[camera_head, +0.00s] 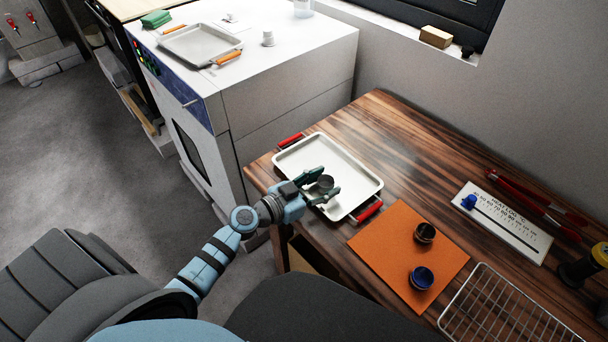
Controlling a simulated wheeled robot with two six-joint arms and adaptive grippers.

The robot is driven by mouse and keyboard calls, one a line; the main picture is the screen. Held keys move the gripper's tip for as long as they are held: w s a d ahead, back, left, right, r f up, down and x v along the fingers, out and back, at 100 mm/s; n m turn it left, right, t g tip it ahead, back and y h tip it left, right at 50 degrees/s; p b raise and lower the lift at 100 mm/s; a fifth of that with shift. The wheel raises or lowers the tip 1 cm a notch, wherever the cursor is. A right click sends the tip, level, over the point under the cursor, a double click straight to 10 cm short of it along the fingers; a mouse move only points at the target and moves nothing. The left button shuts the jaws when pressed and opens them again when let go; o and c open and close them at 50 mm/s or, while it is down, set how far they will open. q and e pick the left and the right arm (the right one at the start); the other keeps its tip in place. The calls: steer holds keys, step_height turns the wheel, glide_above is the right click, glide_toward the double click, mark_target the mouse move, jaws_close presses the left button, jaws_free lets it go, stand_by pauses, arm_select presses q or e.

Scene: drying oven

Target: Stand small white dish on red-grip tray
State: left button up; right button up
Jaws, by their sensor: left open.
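The red-grip tray (350,166) is a pale shallow tray with red handles, lying on the wooden table. My left gripper (323,185) is over its near part, with green fingers spread apart. A small round dish (325,183) with a dark inside is between or just beyond the fingers, in the tray area. The fingers partly hide it, so its outer colour and its exact contact with the tray are hard to tell. My right gripper is not in view.
An orange mat (388,255) holds a dark cup (425,232) and a blue cup (421,278). A wire rack (500,310) and a white scale board (502,222) lie to the right. Another tray (199,44), with orange grips, is on the white oven (290,62).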

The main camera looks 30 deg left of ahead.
mark_target(318, 186)
arm_select(q)
steer(key=shift+s+a+p, duration=0.15)
steer(key=shift+s+p, duration=0.05)
steer(key=shift+p, duration=0.35)
steer(key=v, duration=0.2)
steer(key=b+v, duration=0.1)
steer(key=f+b+v, duration=0.1)
steer(key=v, duration=0.1)
steer(key=shift+s+a+r, duration=0.1)
steer(key=shift+s+a, duration=0.15)
steer(key=shift+a, duration=0.3)
steer(key=b+v, duration=0.1)
steer(key=v, duration=0.2)
steer(key=r+b+v, duration=0.1)
steer(key=v, duration=0.1)
steer(key=shift+s+r, duration=0.1)
steer(key=shift+s, duration=0.25)
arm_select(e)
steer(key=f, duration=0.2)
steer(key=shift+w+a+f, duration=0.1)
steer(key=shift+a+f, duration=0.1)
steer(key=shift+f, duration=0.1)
arm_select(q)
steer(key=shift+s, duration=0.1)
